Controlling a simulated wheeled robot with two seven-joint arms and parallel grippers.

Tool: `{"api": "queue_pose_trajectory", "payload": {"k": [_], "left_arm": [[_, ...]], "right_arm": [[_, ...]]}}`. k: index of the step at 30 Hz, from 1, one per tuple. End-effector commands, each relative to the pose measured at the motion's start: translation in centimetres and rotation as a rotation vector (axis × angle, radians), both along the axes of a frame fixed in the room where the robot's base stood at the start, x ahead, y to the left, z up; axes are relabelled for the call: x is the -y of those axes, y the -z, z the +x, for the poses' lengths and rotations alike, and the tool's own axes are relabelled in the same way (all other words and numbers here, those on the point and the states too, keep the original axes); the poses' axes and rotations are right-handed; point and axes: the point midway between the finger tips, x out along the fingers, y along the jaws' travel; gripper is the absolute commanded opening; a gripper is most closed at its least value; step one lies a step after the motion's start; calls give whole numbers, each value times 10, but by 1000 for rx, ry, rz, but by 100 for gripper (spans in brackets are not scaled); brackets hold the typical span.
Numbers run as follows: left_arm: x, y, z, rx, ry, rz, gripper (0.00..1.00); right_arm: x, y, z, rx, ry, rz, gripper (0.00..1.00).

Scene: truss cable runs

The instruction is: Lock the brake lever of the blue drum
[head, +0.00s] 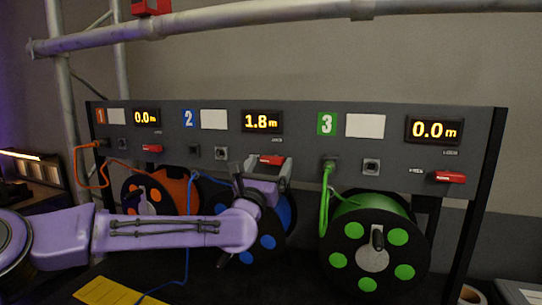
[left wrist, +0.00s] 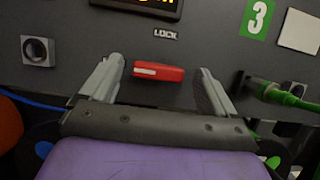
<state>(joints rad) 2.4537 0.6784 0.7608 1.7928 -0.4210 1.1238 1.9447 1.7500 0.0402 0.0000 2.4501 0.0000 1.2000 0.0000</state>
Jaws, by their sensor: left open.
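The blue drum (head: 267,242) hangs below the panel's section 2, largely hidden behind my left arm. Its red brake lever (head: 271,159) is on the panel under the 1.8 m display. In the left wrist view the lever (left wrist: 158,72) lies nearly level, with a pale patch at its left end and a LOCK label (left wrist: 165,34) above it. My left gripper (head: 270,164) is open at the lever. In the left wrist view its two fingers (left wrist: 158,76) stand on either side of the lever, with a visible gap to each. My right gripper is not in view.
The orange drum (head: 180,190) is left, behind my arm. The green drum (head: 373,257) is right, with a green cable plugged in above. Sections 1 and 3 have red levers (head: 152,148) (head: 450,176) and 0.0 m displays. A blue cable (head: 187,265) hangs below my arm.

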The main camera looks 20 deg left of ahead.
Motion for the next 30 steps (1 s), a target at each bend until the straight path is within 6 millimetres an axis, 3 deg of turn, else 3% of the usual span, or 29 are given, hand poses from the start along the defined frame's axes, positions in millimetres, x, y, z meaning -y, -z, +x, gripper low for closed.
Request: {"api": "queue_pose_trajectory", "payload": {"k": [10, 15, 30], "left_arm": [[0, -2, 8, 0, 0, 0, 89], [0, -2, 7, 0, 0, 0, 34], [0, -1, 7, 5, 1, 111, 33]], "right_arm": [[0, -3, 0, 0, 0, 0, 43], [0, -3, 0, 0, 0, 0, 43], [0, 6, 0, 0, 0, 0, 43]]}}
